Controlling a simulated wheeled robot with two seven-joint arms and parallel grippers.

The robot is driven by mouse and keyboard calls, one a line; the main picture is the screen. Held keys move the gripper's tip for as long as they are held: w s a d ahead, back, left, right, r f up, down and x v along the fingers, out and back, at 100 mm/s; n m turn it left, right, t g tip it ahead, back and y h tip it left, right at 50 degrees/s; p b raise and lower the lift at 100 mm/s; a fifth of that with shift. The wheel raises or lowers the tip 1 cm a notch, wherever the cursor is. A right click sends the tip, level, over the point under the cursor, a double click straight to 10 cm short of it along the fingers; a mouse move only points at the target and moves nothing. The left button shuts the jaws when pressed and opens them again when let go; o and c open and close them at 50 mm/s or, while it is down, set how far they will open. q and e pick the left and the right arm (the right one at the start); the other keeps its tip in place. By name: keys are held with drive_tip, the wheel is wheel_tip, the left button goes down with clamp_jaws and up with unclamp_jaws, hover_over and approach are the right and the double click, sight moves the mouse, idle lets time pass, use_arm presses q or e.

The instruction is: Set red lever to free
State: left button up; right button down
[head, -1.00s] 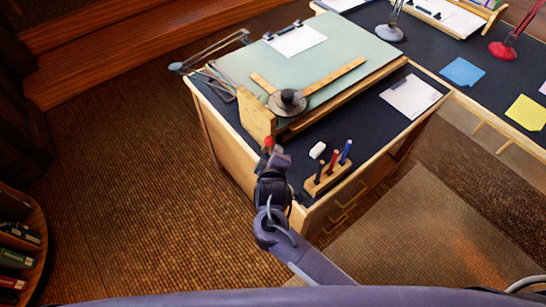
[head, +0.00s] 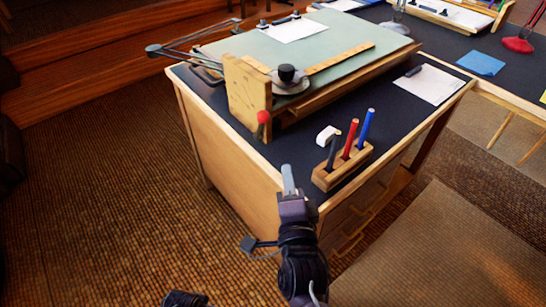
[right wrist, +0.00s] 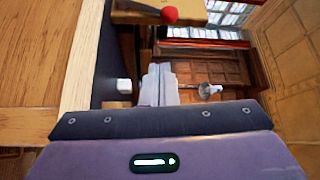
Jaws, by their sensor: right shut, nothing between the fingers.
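The red lever (head: 263,117) is a short lever with a round red knob at the front edge of the wooden end block (head: 246,88) of the tilted drafting board (head: 340,50). In the right wrist view its red knob (right wrist: 169,15) shows near the top, just beyond the fingers. My right gripper (head: 288,178) is shut and empty, in front of the desk's near corner and below the knob, apart from it. Its fingers also show in the right wrist view (right wrist: 158,84). My left gripper is not clearly seen; a dark part shows at the bottom edge.
A wooden pen holder (head: 340,168) with several pens stands on the desk right of my right gripper, with a white eraser (head: 328,134) behind it. A white sheet (head: 430,85) lies at right. The carpet at left is clear.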

sight(260, 126)
drive_tip(key=w+m, duration=0.1)
drive_tip(key=w, duration=0.1)
drive_tip(key=w+r+m, duration=0.1)
drive_tip(key=w, duration=0.5)
drive_tip(key=shift+w+d+r+m+t, duration=0.2)
drive_tip(key=shift+d+r+m+t, duration=0.1)
drive_tip(key=shift+m+t, duration=0.1)
drive_tip(key=shift+w+a+r, duration=0.2)
drive_tip(key=shift+w+a, duration=0.95)
drive_tip(key=shift+w, duration=0.1)
drive_tip(key=shift+w+a, duration=0.3)
drive_tip(key=shift+a, duration=0.05)
use_arm(q)
drive_tip(key=shift+w+f, duration=0.3)
drive_tip(key=shift+f, duration=0.15)
use_arm(e)
drive_tip(key=shift+r, duration=0.1)
